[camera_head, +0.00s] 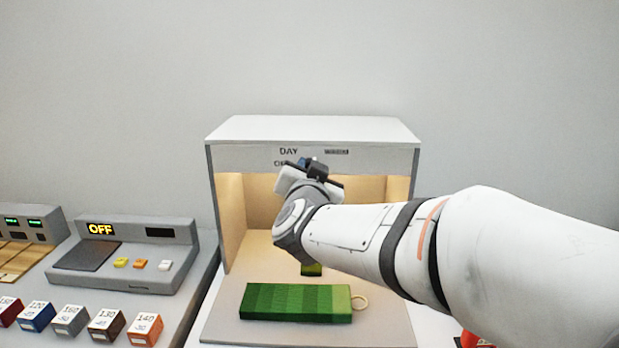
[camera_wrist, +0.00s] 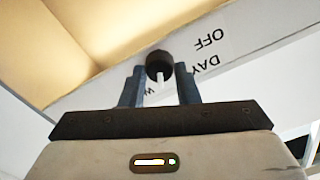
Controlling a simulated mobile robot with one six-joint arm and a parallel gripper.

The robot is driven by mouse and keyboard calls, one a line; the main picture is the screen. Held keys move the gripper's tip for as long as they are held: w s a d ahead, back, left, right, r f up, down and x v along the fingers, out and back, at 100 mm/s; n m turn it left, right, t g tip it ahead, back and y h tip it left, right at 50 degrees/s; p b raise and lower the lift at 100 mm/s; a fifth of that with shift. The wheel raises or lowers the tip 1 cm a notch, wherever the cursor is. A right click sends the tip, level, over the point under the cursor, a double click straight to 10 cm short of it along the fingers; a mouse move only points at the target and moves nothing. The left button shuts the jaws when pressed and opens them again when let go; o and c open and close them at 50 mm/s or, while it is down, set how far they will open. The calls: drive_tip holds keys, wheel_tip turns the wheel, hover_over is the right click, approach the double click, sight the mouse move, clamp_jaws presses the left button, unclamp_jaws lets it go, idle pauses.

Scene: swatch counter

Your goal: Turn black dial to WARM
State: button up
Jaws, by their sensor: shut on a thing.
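The black dial (camera_wrist: 159,65) is on the front top panel of the light booth (camera_head: 240,155). It sits between the two fingers of my gripper (camera_wrist: 158,85), which is shut on it in the wrist view. The dial's white pointer line points down in that view, close to a mostly hidden label that shows a "W". The OFF label (camera_wrist: 210,38) and DAY label (camera_wrist: 208,66) appear upside down beside it. In the head view my gripper (camera_head: 311,165) is at the panel below DAY and hides the dial. The booth's inside glows a warm yellow.
A green striped swatch block (camera_head: 295,302) with a ring lies on the booth floor. To the left stand a grey device (camera_head: 125,255) reading OFF and several numbered colour blocks (camera_head: 107,325). A red object (camera_head: 477,340) is partly visible below my arm.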

drive_tip(key=shift+m, duration=0.3)
drive_tip(key=o, duration=0.9)
drive_tip(key=shift+o, duration=0.2)
drive_tip(key=shift+s, duration=0.1)
drive_tip(key=s, duration=0.7)
drive_tip(key=shift+s+a, duration=0.15)
drive_tip(key=shift+s, duration=0.15)
drive_tip(key=shift+p, duration=0.35)
